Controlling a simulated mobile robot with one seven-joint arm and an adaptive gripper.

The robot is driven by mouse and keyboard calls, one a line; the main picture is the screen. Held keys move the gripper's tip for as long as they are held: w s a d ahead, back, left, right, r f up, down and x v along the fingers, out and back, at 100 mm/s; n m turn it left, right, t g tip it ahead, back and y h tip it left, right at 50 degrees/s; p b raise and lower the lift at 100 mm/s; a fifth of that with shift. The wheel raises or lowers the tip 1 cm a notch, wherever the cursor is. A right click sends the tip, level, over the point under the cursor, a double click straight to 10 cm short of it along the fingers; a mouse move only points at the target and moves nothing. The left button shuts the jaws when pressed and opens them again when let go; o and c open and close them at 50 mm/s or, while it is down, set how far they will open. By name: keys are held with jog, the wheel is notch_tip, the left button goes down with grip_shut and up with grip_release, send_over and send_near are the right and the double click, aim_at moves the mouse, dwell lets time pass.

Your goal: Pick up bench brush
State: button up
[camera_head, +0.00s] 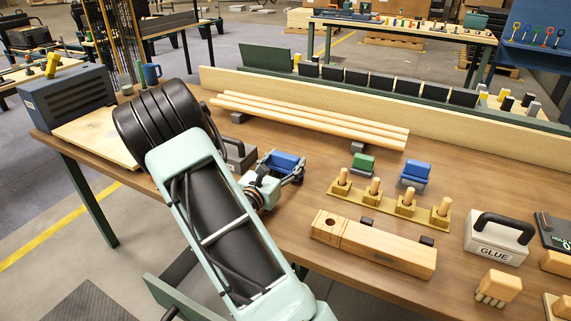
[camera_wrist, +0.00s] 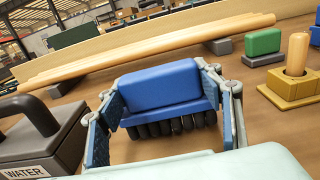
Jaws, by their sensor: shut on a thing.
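The bench brush (camera_wrist: 160,88) is a blue block with a row of dark bristles below, seen large in the wrist view. It also shows in the head view (camera_head: 284,161), partly hidden by my gripper. My gripper (camera_wrist: 168,108) is shut on the brush, one finger against each end. The brush is roughly upright, bristles down. I cannot tell whether the bristles touch the wooden table (camera_head: 300,213).
A grey WATER container (camera_wrist: 45,140) stands close at left. Light wooden rods (camera_head: 310,115) lie behind. Green (camera_head: 363,162) and blue (camera_head: 414,172) blocks, a pegged wooden strip (camera_head: 388,202), a long wooden block (camera_head: 375,243) and a GLUE container (camera_head: 498,242) stand right.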

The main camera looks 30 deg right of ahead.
aim_at(285, 155)
notch_tip(285, 155, up, 3)
jog(key=shift+a+p, duration=0.1)
jog(key=shift+p, duration=0.2)
jog(key=s+a+r+p, duration=0.2)
jog(key=s+a+r, duration=0.7)
jog(key=a, duration=0.1)
jog(key=shift+s, duration=0.35)
jog(key=shift+r, duration=0.1)
